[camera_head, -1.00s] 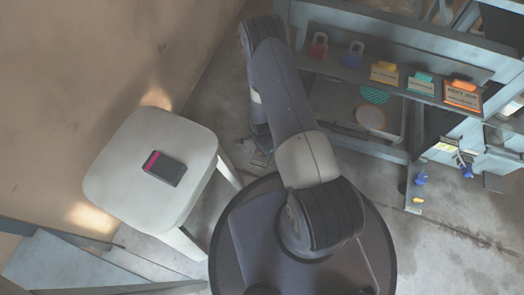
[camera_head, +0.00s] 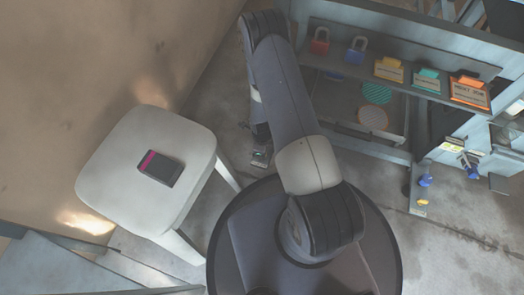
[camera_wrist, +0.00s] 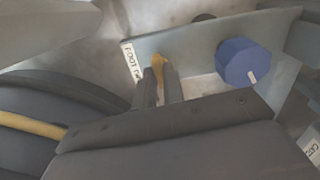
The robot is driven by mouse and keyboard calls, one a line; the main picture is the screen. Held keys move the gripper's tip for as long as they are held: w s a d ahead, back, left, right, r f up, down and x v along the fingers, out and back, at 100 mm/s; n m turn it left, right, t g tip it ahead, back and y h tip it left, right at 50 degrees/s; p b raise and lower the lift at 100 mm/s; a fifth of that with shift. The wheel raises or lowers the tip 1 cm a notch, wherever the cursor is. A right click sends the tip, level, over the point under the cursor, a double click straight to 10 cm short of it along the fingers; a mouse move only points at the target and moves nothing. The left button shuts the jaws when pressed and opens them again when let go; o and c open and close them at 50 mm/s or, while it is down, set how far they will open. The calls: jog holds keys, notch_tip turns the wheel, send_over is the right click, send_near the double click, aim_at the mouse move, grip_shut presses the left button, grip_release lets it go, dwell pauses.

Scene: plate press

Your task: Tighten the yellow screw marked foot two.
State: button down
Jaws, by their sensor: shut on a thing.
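In the wrist view, the yellow screw (camera_wrist: 158,62) sits on a pale grey plate (camera_wrist: 195,48). My gripper (camera_wrist: 160,82) is at the screw, with one dark finger on each side, and is shut on it. The fingers hide the lower part of the screw. A white label (camera_wrist: 131,62) stands just left of the screw. It reads "FOOT", and the mark after that is not clear.
A blue knob (camera_wrist: 240,62) stands close right of my fingers. A yellow cable or bar (camera_wrist: 30,125) shows at left. In the head view, a white stool (camera_head: 110,190) stands left of my arm. A grey frame with a shelf (camera_head: 335,58) holding padlocks and tags stands right.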

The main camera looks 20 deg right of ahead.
jog(key=shift+m, duration=0.5)
jog(key=c, duration=1.5)
grip_release()
notch_tip(320, 180, up, 11)
jog(key=p, duration=0.4)
jog(key=shift+f, duration=0.25)
notch_tip(320, 180, down, 10)
jog(key=b, duration=0.4)
jog(key=shift+f, duration=0.25)
jog(key=shift+r, duration=0.1)
